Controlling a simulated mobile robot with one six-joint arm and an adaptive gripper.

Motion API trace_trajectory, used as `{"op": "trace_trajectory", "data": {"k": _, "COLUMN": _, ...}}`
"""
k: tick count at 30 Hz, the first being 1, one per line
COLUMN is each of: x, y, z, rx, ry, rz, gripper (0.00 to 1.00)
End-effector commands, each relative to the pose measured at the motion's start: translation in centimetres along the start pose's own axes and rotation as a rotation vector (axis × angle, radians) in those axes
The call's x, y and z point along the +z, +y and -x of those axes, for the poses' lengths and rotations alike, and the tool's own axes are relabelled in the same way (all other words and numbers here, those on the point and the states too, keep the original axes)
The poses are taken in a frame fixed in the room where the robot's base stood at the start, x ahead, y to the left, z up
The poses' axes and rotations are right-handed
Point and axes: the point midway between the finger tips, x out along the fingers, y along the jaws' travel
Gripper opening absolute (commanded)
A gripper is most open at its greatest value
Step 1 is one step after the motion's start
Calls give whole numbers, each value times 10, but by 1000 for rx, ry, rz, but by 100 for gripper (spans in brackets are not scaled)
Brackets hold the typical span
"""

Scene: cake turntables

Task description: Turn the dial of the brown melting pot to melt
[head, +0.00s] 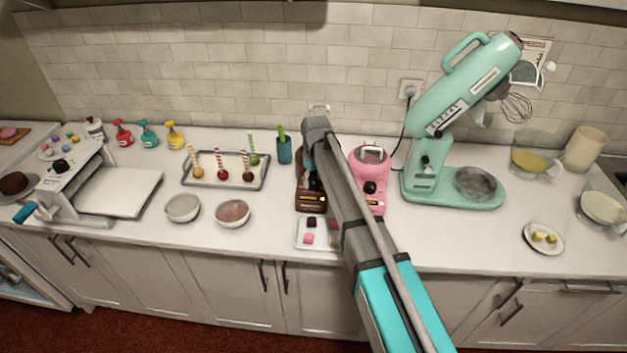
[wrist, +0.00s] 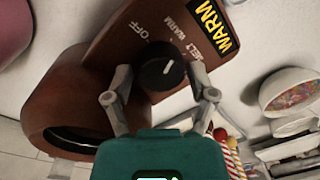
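The brown melting pot (head: 304,199) stands on the counter in the head view, largely hidden behind my arm. In the wrist view its brown body (wrist: 75,85) fills the upper left. Its black dial (wrist: 160,66) sits on a panel printed OFF, WARM and MELT. The dial's white mark points up and to the right, about toward WARM. A yellow-on-black label (wrist: 216,24) reads WARM. My gripper (wrist: 160,74) is open, with one finger on each side of the dial. Small gaps seem to show; contact is unclear.
A pink melting pot (head: 371,168) stands close to the right of the brown one. A tray with pink and dark cubes (head: 309,232) lies in front. Bowls (head: 233,213) and a cake-pop tray (head: 199,184) are left; a mint stand mixer (head: 424,182) is right.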

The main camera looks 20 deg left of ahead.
Motion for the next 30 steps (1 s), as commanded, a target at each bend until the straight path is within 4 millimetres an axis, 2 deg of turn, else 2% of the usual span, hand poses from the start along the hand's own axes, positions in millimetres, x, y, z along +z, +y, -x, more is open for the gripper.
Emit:
{"op": "trace_trajectory", "data": {"k": 1, "x": 0, "y": 0, "z": 0, "rx": 0, "ry": 0, "rz": 0, "gripper": 51}}
{"op": "trace_trajectory", "data": {"k": 8, "x": 0, "y": 0, "z": 0, "rx": 0, "ry": 0, "rz": 0, "gripper": 9}}
{"op": "trace_trajectory", "data": {"k": 20, "x": 1, "y": 1, "z": 0, "rx": 2, "ry": 2, "rz": -56, "gripper": 9}}
{"op": "trace_trajectory", "data": {"k": 30, "x": 1, "y": 1, "z": 0, "rx": 2, "ry": 16, "rz": -265, "gripper": 9}}
